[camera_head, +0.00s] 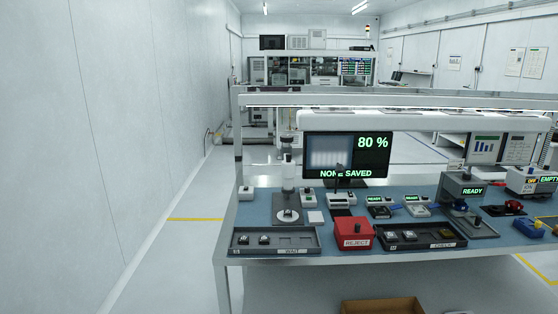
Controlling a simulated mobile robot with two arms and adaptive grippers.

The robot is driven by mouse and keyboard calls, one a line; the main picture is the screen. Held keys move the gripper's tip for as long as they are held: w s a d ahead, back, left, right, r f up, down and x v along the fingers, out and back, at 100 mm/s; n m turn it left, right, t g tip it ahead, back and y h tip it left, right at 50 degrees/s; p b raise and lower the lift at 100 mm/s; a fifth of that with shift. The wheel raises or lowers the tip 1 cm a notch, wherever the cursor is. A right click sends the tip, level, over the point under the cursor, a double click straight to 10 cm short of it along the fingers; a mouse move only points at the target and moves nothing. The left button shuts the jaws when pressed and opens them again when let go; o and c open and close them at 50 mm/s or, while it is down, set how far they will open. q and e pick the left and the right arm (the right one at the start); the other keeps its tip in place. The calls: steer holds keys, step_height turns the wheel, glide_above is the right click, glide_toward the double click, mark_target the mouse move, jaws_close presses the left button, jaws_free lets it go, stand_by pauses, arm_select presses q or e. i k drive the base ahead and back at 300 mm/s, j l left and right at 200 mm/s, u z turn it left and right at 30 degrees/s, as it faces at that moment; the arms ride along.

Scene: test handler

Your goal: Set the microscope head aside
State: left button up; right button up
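What looks like the microscope head (288,172) is a pale upright cylinder with a dark band near its top. It stands at the left part of the workbench (262,195), left of the monitor. Below it is a dark base plate (299,202) with a round pale stage (288,215). The view is too small to tell how the head joins its stand. Neither of my grippers is in view.
The monitor (345,155) reads "80 %" and "NONE SAVED". A WAIT tray (275,241), a red REJECT box (353,233) and a CHECK tray (421,236) line the front edge. Several small devices crowd the right. The floor left of the bench is clear.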

mark_target(288, 165)
steer(key=i+l+u, duration=0.1)
steer(key=l+u, duration=0.2)
steer(key=i+l+u, duration=0.1)
steer(key=l+u, duration=0.8)
steer(key=l, duration=2.4)
